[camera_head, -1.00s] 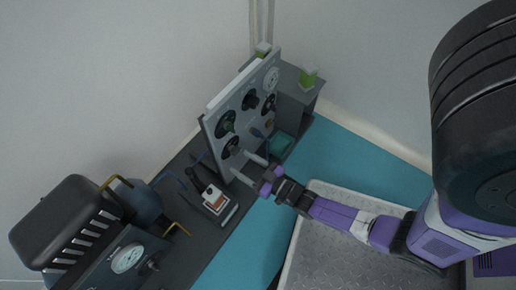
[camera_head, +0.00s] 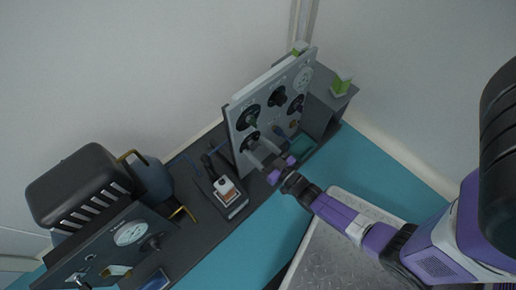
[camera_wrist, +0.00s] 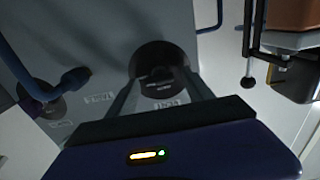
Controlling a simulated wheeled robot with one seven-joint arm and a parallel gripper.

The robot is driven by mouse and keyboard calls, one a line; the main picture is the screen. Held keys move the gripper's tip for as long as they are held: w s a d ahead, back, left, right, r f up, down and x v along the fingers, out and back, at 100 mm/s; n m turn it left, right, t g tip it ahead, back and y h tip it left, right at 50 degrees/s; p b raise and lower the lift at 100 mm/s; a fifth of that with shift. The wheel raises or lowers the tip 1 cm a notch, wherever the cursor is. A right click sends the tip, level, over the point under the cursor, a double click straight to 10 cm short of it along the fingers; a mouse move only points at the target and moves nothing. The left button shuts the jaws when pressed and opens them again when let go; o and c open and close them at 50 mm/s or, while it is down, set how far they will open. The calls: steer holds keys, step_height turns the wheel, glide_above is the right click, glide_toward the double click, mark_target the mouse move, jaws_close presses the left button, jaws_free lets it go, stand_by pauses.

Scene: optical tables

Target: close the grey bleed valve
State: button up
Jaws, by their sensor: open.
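The panel (camera_head: 262,112) stands upright on the bench and carries several round dark knobs. The lower-left knob (camera_head: 250,140) has a greyish centre and seems to be the grey bleed valve. In the wrist view my gripper (camera_wrist: 161,88) has one finger toward each side of the knob, whose lower part is partly hidden. I cannot tell whether the fingers touch it.
A blue lever (camera_wrist: 62,88) sits left of the knob in the wrist view. A handheld device with an orange-and-white face (camera_head: 227,190) lies on the bench beside the panel. A gauge box (camera_head: 125,240) and a dark slotted case (camera_head: 80,185) stand at left.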

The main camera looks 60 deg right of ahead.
jaws_close()
steer(key=shift+n, duration=0.4)
steer(key=n+b, duration=0.1)
steer(key=n, duration=0.2)
steer(key=shift+n, duration=0.4)
steer(key=n+b, duration=0.1)
steer(key=n, duration=0.3)
steer(key=n+b, duration=0.1)
steer(key=n, duration=0.4)
steer(key=shift+a+f, duration=0.15)
steer(key=shift+f, duration=0.05)
steer(key=n+b, duration=0.2)
steer(key=n, duration=0.2)
steer(key=shift+w, duration=0.1)
steer(key=shift+n, duration=0.3)
